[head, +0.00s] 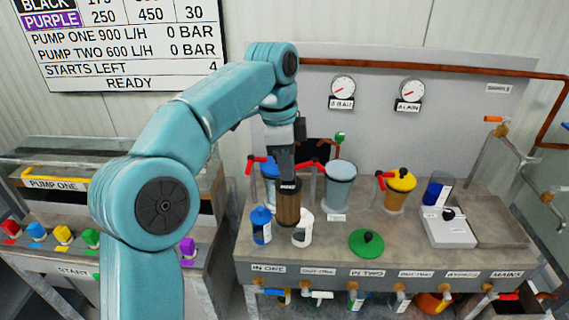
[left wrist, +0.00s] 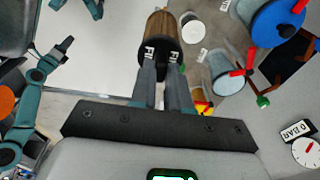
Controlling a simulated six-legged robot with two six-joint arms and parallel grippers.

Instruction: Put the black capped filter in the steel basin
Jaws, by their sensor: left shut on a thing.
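The black capped filter (head: 288,208), a brown cylinder with a black cap, is held upright in my left gripper (head: 287,178). It hangs between a blue bottle and a white bottle, over the left part of the bench. In the left wrist view the filter (left wrist: 158,30) shows cap end toward me, with the left gripper's fingers (left wrist: 162,62) shut on the cap. A grey steel basin (head: 495,218) seems to be sunk in the bench at the right, partly behind a white scale. A teal arm of mine shows in the left wrist view; its dark end (left wrist: 64,44) is too small to read.
The blue bottle (head: 261,226) and white bottle (head: 303,232) stand close to the filter. A grey-blue housing (head: 340,188), yellow-topped housing (head: 399,192), green lid (head: 367,243), blue cup (head: 438,190) and white scale (head: 447,232) stand to the right. Red-handled valves are behind.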

